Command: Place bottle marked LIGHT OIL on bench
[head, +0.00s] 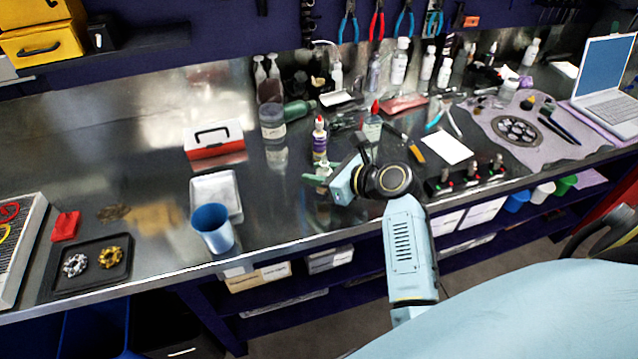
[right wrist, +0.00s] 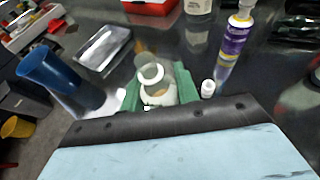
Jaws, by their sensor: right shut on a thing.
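My right gripper (head: 318,179) is over the front part of the metal bench (head: 300,225). In the right wrist view its green fingers are shut on a small pale bottle (right wrist: 155,84) with a whitish round top. I cannot read a label on it, so I cannot tell whether it is the one marked LIGHT OIL. The head view mostly hides it behind the gripper. Whether its base touches the bench is not clear. My left gripper is not in view.
A purple and white bottle (head: 319,143) with a red tip stands just behind the gripper. Bare bench lies between cup and gripper.

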